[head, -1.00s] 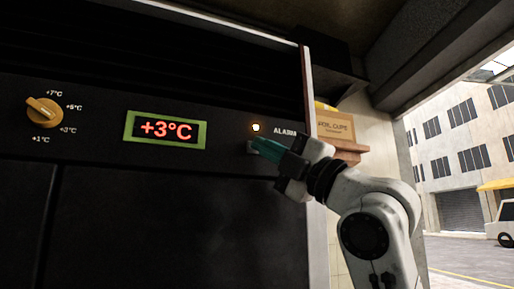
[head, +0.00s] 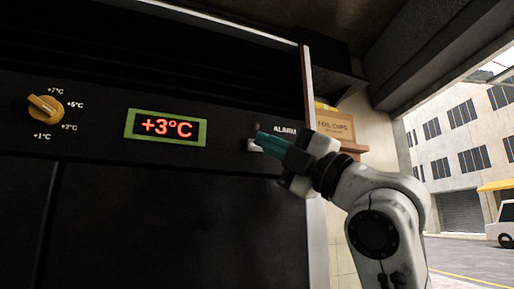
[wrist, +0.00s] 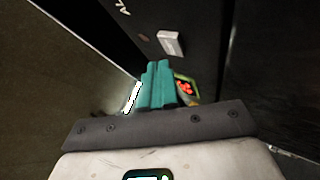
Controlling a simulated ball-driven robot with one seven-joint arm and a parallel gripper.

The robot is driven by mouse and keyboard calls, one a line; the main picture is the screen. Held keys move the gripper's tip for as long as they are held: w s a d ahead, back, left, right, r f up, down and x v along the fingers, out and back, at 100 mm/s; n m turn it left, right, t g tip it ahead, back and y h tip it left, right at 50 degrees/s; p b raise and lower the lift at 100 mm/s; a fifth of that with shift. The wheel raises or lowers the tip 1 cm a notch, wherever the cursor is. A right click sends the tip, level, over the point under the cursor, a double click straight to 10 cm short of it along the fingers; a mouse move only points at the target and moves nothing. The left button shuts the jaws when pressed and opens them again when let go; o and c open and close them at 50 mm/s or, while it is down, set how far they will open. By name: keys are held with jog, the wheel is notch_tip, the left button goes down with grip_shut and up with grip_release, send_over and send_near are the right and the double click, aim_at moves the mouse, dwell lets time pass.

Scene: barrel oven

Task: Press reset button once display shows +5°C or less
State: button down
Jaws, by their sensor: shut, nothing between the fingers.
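The display (head: 166,128) in its green frame reads +3°C in red. It also shows, small and tilted, in the wrist view (wrist: 185,88), partly hidden by my fingers. The pale reset button (head: 253,145) is on the dark panel below the ALARM label, partly covered by my gripper (head: 261,139). In the wrist view the whole button (wrist: 170,43) shows just beyond the teal fingertips (wrist: 158,66), with a gap between them. My gripper is shut and empty. The alarm lamp (wrist: 144,38) looks dark in the wrist view.
An orange knob (head: 45,108) with temperature marks around it is on the panel's left, turned toward the upper left. A cardboard box (head: 335,125) stands on a shelf right of the panel. Open street lies at the far right.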

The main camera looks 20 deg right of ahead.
jog(key=shift+s+b, duration=0.75)
jog(key=shift+s, duration=1.75)
